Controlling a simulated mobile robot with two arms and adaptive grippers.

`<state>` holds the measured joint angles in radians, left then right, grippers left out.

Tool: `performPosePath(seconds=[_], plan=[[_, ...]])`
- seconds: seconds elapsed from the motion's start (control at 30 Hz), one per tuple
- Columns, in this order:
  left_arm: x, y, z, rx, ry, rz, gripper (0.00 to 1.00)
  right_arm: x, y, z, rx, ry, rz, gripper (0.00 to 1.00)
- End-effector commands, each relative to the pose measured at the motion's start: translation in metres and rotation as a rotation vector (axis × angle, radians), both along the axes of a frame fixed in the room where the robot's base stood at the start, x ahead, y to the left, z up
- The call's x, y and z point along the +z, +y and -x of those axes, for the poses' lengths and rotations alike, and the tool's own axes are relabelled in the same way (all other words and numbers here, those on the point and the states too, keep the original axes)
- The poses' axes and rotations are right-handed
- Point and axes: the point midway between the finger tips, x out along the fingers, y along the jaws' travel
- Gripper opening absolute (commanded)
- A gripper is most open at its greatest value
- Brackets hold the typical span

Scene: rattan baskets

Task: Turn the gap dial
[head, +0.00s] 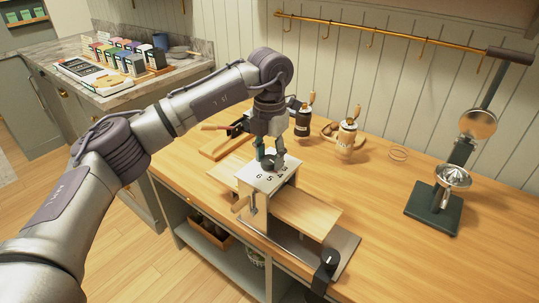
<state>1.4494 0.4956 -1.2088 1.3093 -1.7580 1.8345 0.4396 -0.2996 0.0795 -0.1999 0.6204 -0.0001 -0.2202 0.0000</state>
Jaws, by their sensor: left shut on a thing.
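The gap dial (269,163) is a small dark knob on the white numbered top plate (264,182) of a wooden device with a board through it. The plate shows printed numbers, among them 6 and 5. My left gripper (268,158) comes down from above and is shut on the dial. Its fingers hide part of the dial, and the dial's pointer cannot be made out. My right gripper is not in view.
A flat board (306,213) sticks out of the device to the right. Behind stand a dark grinder (303,122) and a pale grinder (346,137). A green-based press (435,207) stands at the right. The tabletop between is clear.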

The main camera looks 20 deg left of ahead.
Motion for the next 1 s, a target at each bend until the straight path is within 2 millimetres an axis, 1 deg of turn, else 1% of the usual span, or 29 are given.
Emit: performPosePath(seconds=[0.37,0.4,0.53,0.87,0.97,1.0], plan=[[0.001,0.001,-0.001,0.005,-0.003,0.0,0.08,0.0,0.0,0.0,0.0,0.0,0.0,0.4],[0.001,0.001,-0.001,0.005,-0.003,0.0,0.46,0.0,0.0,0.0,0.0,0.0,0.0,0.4],[0.001,0.0,0.0,0.005,-0.002,0.0,0.68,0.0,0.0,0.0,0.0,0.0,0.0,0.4],[0.002,0.0,0.0,0.003,-0.001,0.0,0.68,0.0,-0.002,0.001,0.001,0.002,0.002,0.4],[0.01,0.0,-0.001,0.003,-0.003,0.001,0.68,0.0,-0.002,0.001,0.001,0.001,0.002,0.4],[0.016,0.0,-0.001,0.003,-0.003,0.002,0.68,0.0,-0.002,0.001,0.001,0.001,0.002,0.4]])
